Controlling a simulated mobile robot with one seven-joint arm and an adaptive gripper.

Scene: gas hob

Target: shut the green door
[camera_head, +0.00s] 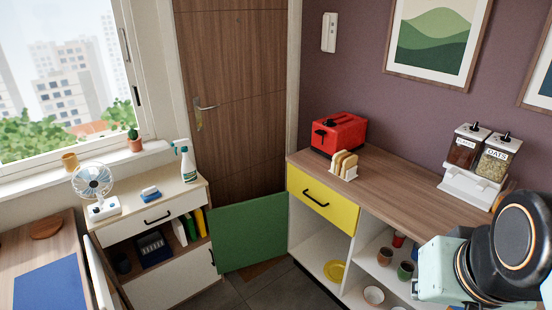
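The green door (248,232) stands wide open at the left front corner of the right-hand counter cabinet. It reaches left across the floor gap towards the white cabinet; I cannot tell whether they touch. No handle shows on the face in view. The open compartment (314,246) beside it, below the yellow drawer (322,199), holds a yellow dish (334,272). Part of my arm shows at the lower right, in front of the counter. My gripper is not in view.
A red toaster (339,133), a toast rack (344,165) and a cereal dispenser (475,165) stand on the counter. Cups and bowls sit in the shelf compartment. A white cabinet (167,285) stands left. Dark floor (281,286) is clear before the door.

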